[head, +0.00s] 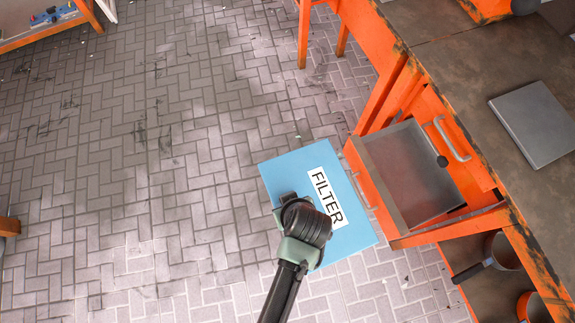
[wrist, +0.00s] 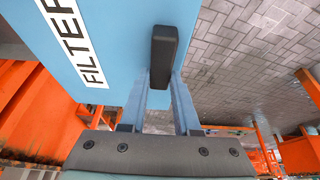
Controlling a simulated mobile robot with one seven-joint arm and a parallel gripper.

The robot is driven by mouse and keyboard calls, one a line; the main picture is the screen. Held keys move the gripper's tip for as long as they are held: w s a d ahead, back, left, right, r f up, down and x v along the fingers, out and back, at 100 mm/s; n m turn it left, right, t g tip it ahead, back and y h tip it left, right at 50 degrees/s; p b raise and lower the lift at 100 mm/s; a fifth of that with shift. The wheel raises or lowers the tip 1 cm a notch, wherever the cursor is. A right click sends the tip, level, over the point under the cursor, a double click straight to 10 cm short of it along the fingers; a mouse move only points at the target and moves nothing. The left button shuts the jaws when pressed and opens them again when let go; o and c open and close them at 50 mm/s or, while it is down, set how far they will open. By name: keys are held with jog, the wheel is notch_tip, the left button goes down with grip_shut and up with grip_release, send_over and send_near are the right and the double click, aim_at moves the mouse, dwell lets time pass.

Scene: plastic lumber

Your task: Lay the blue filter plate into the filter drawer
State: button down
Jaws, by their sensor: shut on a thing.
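The blue filter plate (head: 350,238) is a flat light-blue square with a white label reading FILTER. My gripper (head: 288,203) is above its left part in the head view and hides some of it. In the wrist view the plate (wrist: 110,25) fills the upper left, and my gripper (wrist: 163,85) is shut on its black handle (wrist: 164,50). The filter drawer (head: 418,175) is pulled open from the orange bench, with a bare grey inside. The plate is just left of the drawer front in the head view; their height difference is unclear.
The orange workbench (head: 425,40) has a worn brown top with a flat grey plate (head: 535,122) on it. A lower shelf (head: 480,285) holds round containers. Paved floor (head: 130,150) on the left is clear.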

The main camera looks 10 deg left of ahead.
jog(key=shift+w+d+f+b, duration=0.8)
jog(key=shift+w+d+f, duration=0.2)
jog(key=shift+d, duration=0.2)
jog(key=shift+w+d+f+b, duration=0.85)
jog(key=shift+d+f, duration=0.1)
jog(key=shift+d, duration=0.25)
jog(key=shift+p, duration=0.3)
